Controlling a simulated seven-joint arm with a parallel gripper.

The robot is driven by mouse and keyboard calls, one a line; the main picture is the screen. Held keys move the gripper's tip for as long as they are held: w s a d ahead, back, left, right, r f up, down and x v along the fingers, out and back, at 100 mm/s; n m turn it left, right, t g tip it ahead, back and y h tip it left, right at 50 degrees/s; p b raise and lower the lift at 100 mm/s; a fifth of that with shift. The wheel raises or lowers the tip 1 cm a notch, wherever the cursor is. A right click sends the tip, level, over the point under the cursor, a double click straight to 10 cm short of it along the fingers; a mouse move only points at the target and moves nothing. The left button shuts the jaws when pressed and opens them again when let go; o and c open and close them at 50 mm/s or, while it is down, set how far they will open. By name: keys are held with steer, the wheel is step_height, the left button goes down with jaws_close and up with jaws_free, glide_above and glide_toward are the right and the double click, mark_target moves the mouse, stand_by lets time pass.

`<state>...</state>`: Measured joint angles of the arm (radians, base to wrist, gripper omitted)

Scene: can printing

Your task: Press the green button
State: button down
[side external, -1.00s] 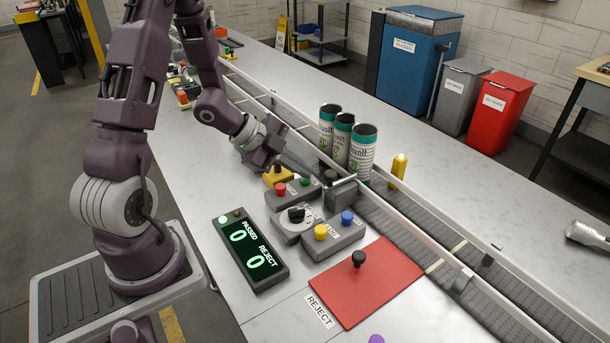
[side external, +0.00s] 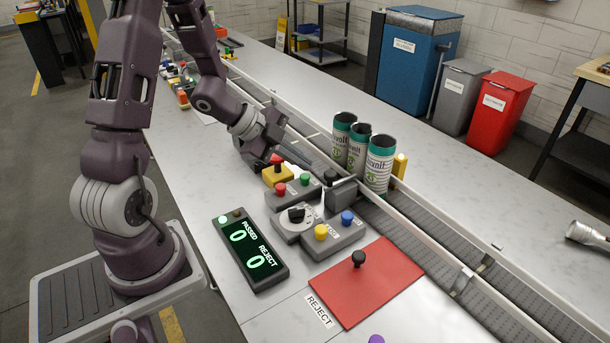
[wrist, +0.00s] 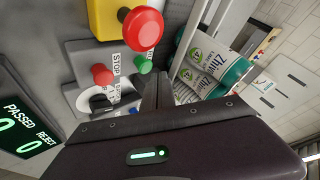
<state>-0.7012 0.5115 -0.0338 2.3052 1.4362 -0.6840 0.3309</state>
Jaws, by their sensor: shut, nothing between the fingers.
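The green button (side external: 304,179) stands beside a red button (side external: 281,189) on a grey control box (side external: 294,193). The green button also shows in the wrist view (wrist: 143,65), close to the fingertips and partly covered at its edge. My gripper (wrist: 157,80) is shut and empty. In the side view the hand is raised behind the yellow box, apart from the green button. Its fingertips are hard to make out there.
A yellow box (side external: 270,176) with a red mushroom button (side external: 277,159) stands behind the control box. Several cans (side external: 378,165) stand on the conveyor (side external: 418,230). A dial, a yellow-and-blue button box (side external: 335,236), a counter display (side external: 250,250) and a red mat (side external: 385,290) lie nearer.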

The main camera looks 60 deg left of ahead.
steer(key=shift+r, duration=2.55)
steer(key=shift+w+r+y, duration=0.25)
steer(key=shift+y, duration=0.05)
step_height(320, 180, up, 3)
steer(key=w+a+n+t+y, duration=0.1)
steer(key=n+y, duration=0.1)
step_height(320, 180, up, 5)
steer(key=n+t+y, duration=0.1)
steer(key=n+y, duration=0.2)
glide_above(302, 175)
steer(key=a, duration=0.2)
steer(key=s+d+r+n+y, duration=0.2)
steer(key=s+r+n+y, duration=0.1)
steer(key=s+r, duration=0.1)
steer(key=s+d+n+g+h, duration=0.2)
steer(key=s+d+n, duration=0.1)
steer(key=s+d, duration=0.3)
steer(key=s+d+f+n+g+h, duration=0.1)
steer(key=s+d+n+g+h, duration=0.1)
steer(key=s+d, duration=0.4)
steer(key=s, duration=0.5)
steer(key=shift+d+f+n+g+h, duration=0.3)
steer(key=shift+d+n+g+h, duration=0.1)
